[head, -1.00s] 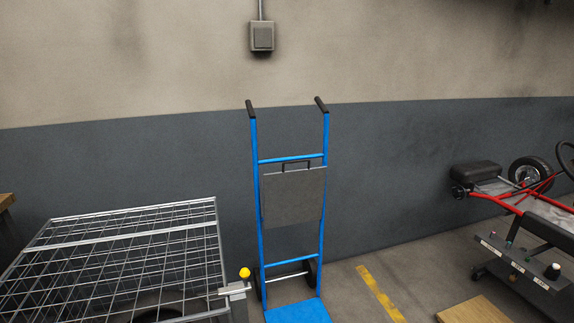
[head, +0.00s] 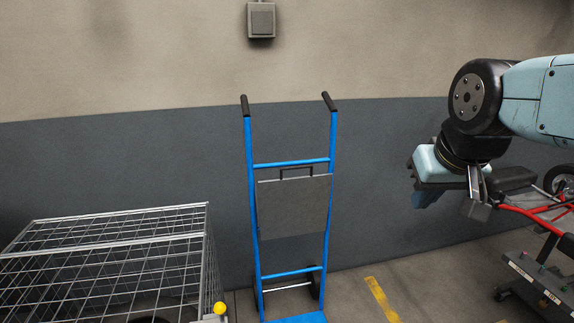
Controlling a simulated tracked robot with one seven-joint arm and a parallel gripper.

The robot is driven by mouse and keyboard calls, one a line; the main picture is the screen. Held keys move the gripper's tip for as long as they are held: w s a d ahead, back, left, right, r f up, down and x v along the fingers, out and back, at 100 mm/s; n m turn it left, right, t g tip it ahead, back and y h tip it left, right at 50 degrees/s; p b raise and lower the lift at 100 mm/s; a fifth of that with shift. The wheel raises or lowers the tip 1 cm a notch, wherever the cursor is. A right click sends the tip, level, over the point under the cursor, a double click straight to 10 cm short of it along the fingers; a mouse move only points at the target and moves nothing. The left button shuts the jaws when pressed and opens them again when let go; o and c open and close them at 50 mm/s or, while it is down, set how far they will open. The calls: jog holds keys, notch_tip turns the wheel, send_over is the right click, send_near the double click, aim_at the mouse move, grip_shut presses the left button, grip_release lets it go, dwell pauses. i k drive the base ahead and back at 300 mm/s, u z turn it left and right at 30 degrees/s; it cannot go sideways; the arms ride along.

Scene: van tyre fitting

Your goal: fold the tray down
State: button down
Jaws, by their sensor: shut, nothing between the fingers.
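The tray is a flat grey panel (head: 292,207) with a dark handle (head: 296,171) on its top edge. It stands folded up, upright against the frame of a blue hand truck (head: 250,160), between its two uprights. My gripper (head: 478,205) is at the right of the head view, apart from the tray and well to its right. It is shut and holds nothing; the fingertips point down and are partly hard to make out.
A wire mesh cage (head: 110,262) with a yellow knob (head: 220,308) stands at the lower left. A red kart (head: 545,212) on a stand is at the right, behind my arm. The floor right of the hand truck, with a yellow stripe (head: 381,299), is clear.

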aim_at(291, 206)
jog(key=z, duration=0.05)
jog(key=k, duration=0.8)
jog(key=u, duration=0.2)
jog(key=i, duration=1.95)
jog(key=z, duration=0.15)
